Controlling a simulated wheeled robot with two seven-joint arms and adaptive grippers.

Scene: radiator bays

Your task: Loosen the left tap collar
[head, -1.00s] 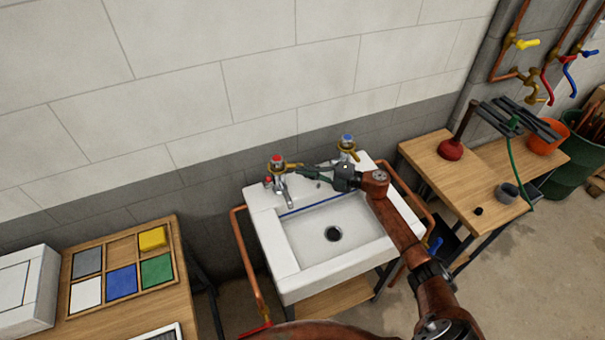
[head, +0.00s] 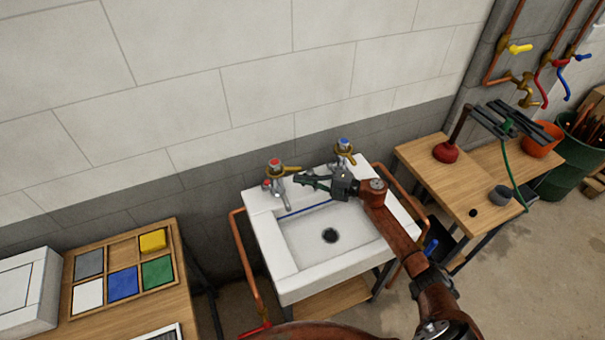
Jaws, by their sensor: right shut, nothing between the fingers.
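The left tap (head: 277,186) stands at the back left of the white sink, with a red top. Its brass collar (head: 282,169) sits just under the top, with a lever pointing right. My right gripper (head: 299,181) reaches in from the right over the sink's back ledge. Its fingers are shut and empty, pointing left. In the picture the tips lie just right of the left tap and below the collar's lever, apart from the lever. My left gripper is out of view.
The right tap (head: 344,152), blue-topped with a brass collar, stands behind my right gripper. A bench with a plunger (head: 447,151) stands at right. A wooden tray (head: 177,253) of coloured squares lies on the left table.

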